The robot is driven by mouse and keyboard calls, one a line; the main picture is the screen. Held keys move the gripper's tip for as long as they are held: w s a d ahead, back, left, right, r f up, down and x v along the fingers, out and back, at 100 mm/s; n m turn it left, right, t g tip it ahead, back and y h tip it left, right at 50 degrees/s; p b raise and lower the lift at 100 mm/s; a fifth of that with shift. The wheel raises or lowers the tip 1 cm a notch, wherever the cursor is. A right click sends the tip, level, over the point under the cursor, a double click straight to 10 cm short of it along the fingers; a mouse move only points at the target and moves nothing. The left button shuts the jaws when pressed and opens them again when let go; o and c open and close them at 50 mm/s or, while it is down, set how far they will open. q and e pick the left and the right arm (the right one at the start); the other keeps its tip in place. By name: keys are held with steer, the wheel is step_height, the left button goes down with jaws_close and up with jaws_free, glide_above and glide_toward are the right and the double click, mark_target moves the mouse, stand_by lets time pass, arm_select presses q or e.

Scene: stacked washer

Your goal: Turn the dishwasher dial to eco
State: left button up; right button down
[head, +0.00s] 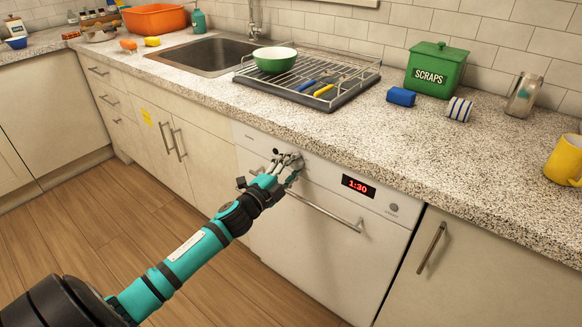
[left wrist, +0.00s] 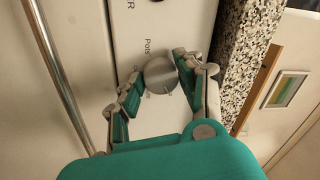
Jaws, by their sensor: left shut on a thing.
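The dishwasher (head: 310,235) has a white front with a red display (head: 358,187) reading 1:30. Its round silver dial (left wrist: 160,74) shows in the left wrist view, between the fingers of my left gripper (left wrist: 156,78). In the head view my left gripper (head: 288,163) is at the dishwasher's control panel and hides most of the dial. The gripper is shut on the dial, one finger on each side. A "Pots" label is readable beside the dial; other print is partly hidden, and I cannot tell which setting it points to. My right gripper is not in view.
The dishwasher's bar handle (head: 325,208) runs just below the panel. The speckled countertop (head: 350,140) overhangs above it. A round button (head: 393,208) is right of the display. A dish rack (head: 335,100), green bowl (head: 274,60) and scraps bin (head: 436,70) stand on the counter.

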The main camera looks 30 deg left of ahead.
arm_select(q)
steer(key=o, duration=1.1)
steer(key=shift+d, duration=0.1)
steer(key=shift+o, duration=0.2)
steer(key=shift+s, duration=0.1)
steer(key=s, duration=1.1)
steer(key=shift+s+a+f, duration=0.3)
steer(key=shift+s+f, duration=0.1)
